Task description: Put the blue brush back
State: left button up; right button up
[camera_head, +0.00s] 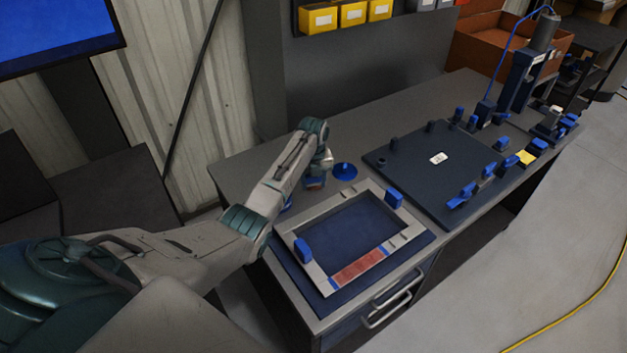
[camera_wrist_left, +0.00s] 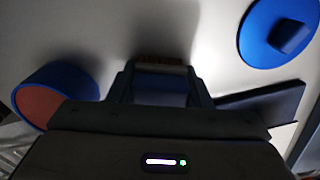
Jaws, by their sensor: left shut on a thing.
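My left gripper (camera_head: 318,173) points down over the left end of the grey workbench, and its fingers also show in the left wrist view (camera_wrist_left: 160,82). It is shut on a small blue block with a brown edge, which looks like the blue brush (camera_wrist_left: 160,60); in the head view the brush (camera_head: 314,184) shows just below the fingers. The fingers hide part of it, and I cannot tell whether it touches the bench. A blue round pot with a reddish-brown face (camera_wrist_left: 56,94) is left of the fingers in the wrist view. My right gripper is not in view.
A blue disc with a knob (camera_head: 345,170) lies just right of the gripper. A pale frame with blue handles (camera_head: 318,272) lies on a dark mat in front. A dark plate with blue clamps (camera_head: 410,170) lies to the right. Bare bench (camera_head: 350,140) shows behind.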

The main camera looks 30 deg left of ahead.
pick_arm(q)
jog(key=shift+f, duration=0.15)
jog(key=o, duration=1)
jog(key=shift+o, duration=0.2)
notch_tip(320, 180, up, 11)
jog(key=b, duration=0.3)
jog(key=shift+r, duration=0.7)
